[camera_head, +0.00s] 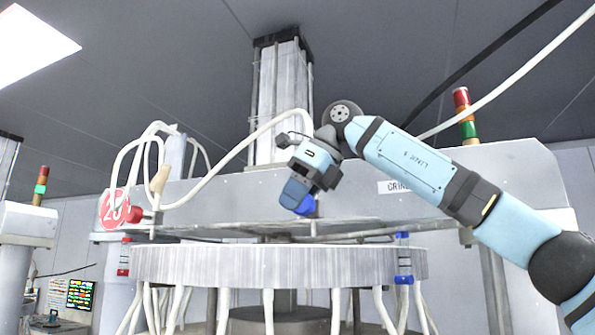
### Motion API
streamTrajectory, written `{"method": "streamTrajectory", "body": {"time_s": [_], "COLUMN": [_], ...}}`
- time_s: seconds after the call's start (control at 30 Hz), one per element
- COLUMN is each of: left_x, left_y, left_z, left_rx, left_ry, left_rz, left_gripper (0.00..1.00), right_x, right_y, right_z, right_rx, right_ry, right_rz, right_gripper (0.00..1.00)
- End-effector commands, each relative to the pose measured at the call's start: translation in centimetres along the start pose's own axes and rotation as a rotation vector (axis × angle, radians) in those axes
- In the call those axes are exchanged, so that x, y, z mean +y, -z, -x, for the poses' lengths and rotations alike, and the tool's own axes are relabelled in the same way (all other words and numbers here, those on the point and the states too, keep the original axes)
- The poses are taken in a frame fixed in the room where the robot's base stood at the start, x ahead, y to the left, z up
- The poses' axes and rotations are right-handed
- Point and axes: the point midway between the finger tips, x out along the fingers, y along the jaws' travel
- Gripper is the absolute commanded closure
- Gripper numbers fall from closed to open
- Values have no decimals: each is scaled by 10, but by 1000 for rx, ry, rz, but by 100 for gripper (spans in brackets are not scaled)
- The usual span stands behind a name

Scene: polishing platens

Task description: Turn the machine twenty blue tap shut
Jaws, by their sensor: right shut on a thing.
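The blue tap (308,208) is on the front of the grey machine beam (240,200), near its lower edge. Only part of it shows, because my right gripper covers the rest. My right gripper (300,197) comes in from the right and is shut on the blue tap. The tap's exact handle angle is hidden. A red round sign (113,210) with a white number, seemingly 20, is at the beam's left end. My left gripper is not in view.
A red tap (137,215) sits beside the sign. White hoses (240,150) loop above the beam. Below is a large round platen (240,266) with white hoses hanging under it. A red-green signal light (464,112) stands behind my right arm.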

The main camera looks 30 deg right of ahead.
Motion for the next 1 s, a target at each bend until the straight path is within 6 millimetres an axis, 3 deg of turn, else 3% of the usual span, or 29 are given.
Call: {"method": "streamTrajectory", "body": {"time_s": [0.07, 0.4, 1.0], "left_x": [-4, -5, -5], "left_y": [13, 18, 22], "left_z": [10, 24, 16], "left_rx": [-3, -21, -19], "left_ry": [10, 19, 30], "left_rz": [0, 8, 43], "left_gripper": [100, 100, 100], "right_x": [0, 0, 1], "right_y": [-5, -1, 2], "right_z": [4, -4, -8], "right_rx": [70, 313, 442], "right_ry": [-1, 1, 0], "right_rz": [0, 0, 1], "right_gripper": [98, 98, 98]}}
